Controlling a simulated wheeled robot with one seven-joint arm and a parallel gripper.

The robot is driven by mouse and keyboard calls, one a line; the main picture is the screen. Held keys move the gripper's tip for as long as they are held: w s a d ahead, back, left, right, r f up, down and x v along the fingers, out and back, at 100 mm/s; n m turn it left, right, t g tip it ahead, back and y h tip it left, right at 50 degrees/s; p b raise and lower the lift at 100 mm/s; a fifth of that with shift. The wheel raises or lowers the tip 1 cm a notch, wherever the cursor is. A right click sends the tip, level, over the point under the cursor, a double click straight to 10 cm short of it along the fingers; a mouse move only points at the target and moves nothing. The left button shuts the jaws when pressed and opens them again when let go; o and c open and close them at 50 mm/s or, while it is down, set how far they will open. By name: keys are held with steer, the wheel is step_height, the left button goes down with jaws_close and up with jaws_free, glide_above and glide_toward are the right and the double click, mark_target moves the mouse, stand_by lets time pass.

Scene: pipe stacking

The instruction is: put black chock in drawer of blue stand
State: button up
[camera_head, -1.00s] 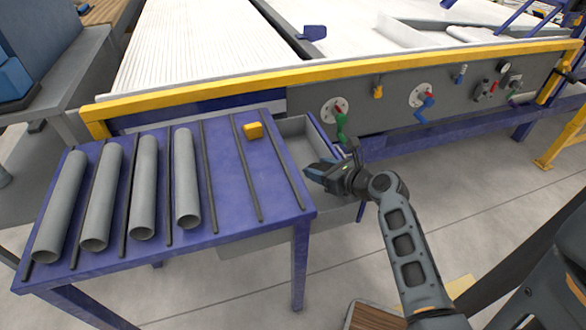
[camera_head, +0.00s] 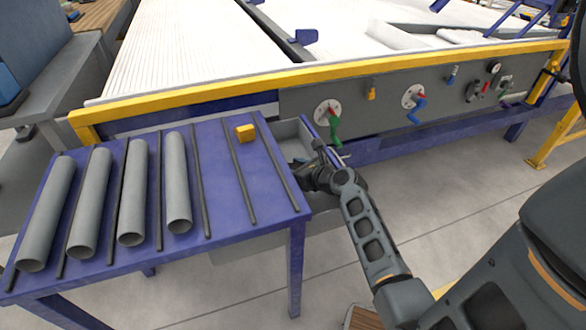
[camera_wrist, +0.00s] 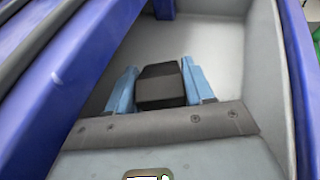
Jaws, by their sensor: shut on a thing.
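The black chock (camera_wrist: 160,86) sits between the two blue fingers of my gripper (camera_wrist: 160,90) in the wrist view, and the gripper is shut on it. Below it is the pale inside of the open drawer (camera_wrist: 222,42). In the head view my gripper (camera_head: 305,170) is at the drawer (camera_head: 290,135), which sticks out at the right side of the blue stand (camera_head: 222,160). The chock is hidden there. I cannot tell whether the chock touches the drawer floor.
Several grey pipes (camera_head: 178,180) lie between black rails on the stand. A yellow block (camera_head: 245,133) sits near its back right. Behind is a grey panel with a green valve handle (camera_head: 335,130) close to my gripper.

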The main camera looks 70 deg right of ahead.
steer(key=shift+f, duration=0.6)
steer(key=o, duration=1.1)
steer(key=shift+c, duration=0.2)
steer(key=shift+r, duration=0.2)
